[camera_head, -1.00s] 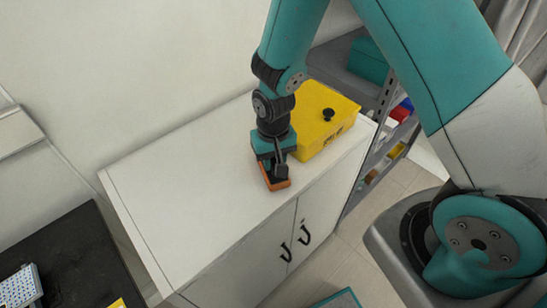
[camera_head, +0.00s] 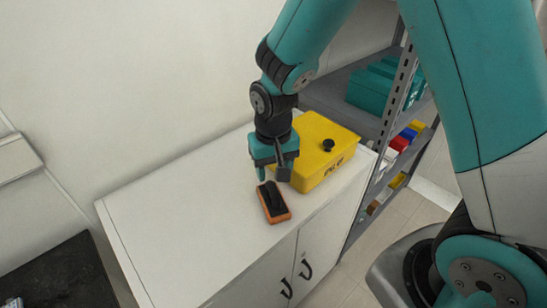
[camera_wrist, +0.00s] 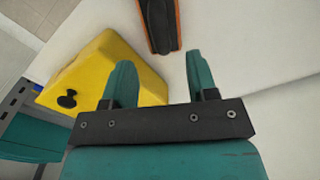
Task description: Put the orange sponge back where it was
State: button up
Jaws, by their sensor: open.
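The orange sponge (camera_head: 273,203), with a black top, lies on the white cabinet top (camera_head: 200,198), in front of the yellow box. My gripper (camera_head: 272,174) is open and empty, above and just behind the sponge in the head view, apart from it. In the wrist view the sponge (camera_wrist: 160,22) shows at the top edge, partly cut off, beyond the two open teal fingers (camera_wrist: 162,80).
A yellow box (camera_head: 322,150) with a black knob stands close to the right of my gripper. A grey shelf (camera_head: 345,88) with teal bins stands at the right. The left of the cabinet top is clear. A dark surface (camera_head: 65,275) lies lower left.

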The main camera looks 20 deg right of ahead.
aim_at(273, 189)
jog(key=s+a+r+n+y, duration=0.15)
jog(key=s+r, duration=0.25)
jog(key=r, duration=0.6)
jog(key=s+a+r+n+y, duration=0.1)
jog(key=s+r+n, duration=0.2)
jog(key=s, duration=0.4)
jog(key=s+a+r+n+y, duration=0.1)
jog(key=s+a+r+n, duration=0.1)
jog(key=s, duration=0.5)
notch_tip(273, 189, up, 3)
jog(key=shift+s+f+n+y, duration=0.2)
jog(key=shift+n+y, duration=0.15)
jog(key=shift+n, duration=0.5)
